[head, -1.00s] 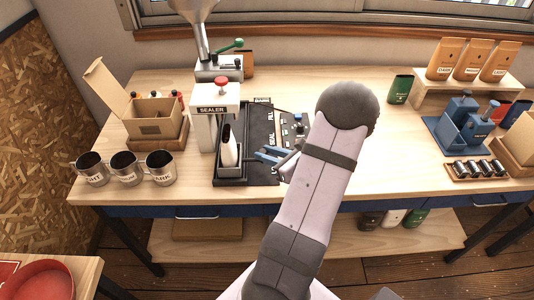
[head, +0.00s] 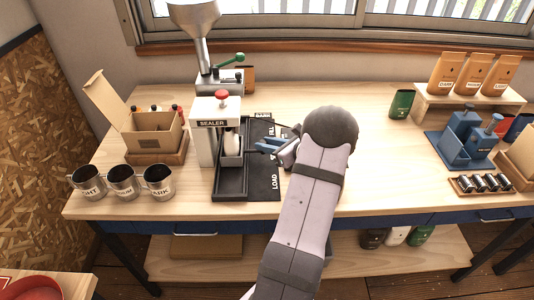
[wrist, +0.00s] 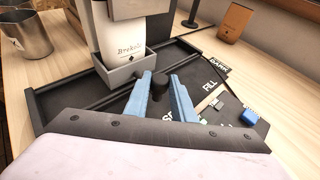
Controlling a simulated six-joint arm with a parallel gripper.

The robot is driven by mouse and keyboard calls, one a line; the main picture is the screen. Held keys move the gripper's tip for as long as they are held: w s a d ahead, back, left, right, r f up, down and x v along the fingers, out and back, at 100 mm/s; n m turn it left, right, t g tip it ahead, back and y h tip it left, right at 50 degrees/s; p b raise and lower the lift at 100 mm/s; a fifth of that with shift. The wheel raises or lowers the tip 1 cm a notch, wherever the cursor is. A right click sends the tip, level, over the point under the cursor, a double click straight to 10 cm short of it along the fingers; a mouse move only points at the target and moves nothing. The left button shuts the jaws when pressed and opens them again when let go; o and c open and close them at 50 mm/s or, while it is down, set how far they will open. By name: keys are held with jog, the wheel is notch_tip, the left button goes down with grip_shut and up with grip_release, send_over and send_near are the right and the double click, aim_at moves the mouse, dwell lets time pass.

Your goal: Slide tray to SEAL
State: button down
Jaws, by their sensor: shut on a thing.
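The tray (wrist: 124,72) is a small grey holder in a dark track (head: 231,186), with a white bag (wrist: 120,40) standing upright in it. It sits under the white sealer (head: 212,118), which has a red knob. In the head view the tray (head: 231,160) is partly hidden by the sealer. My gripper (wrist: 160,82) has blue fingers and is shut on a dark round knob (wrist: 159,90) beside the tray. In the head view my gripper (head: 268,146) reaches in from the right. A black label strip beside the track reads LOAD, and FILL shows farther back; the SEAL word is partly covered.
A metal hopper (head: 197,30) with a green lever stands behind the sealer. An open cardboard box (head: 150,132) and steel cups (head: 122,180) are to the left. A blue caddy (head: 462,140) and brown bags (head: 470,75) are at the right. The bench's middle right is clear.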

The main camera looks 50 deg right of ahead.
jog(key=shift+w+d, duration=0.75)
jog(key=shift+d, duration=0.1)
jog(key=c, duration=1.5)
grip_release()
jog(key=b+v, duration=0.2)
jog(key=v, duration=0.5)
jog(key=shift+s+r, duration=0.1)
jog(key=shift+s, duration=0.05)
jog(key=shift+a, duration=0.15)
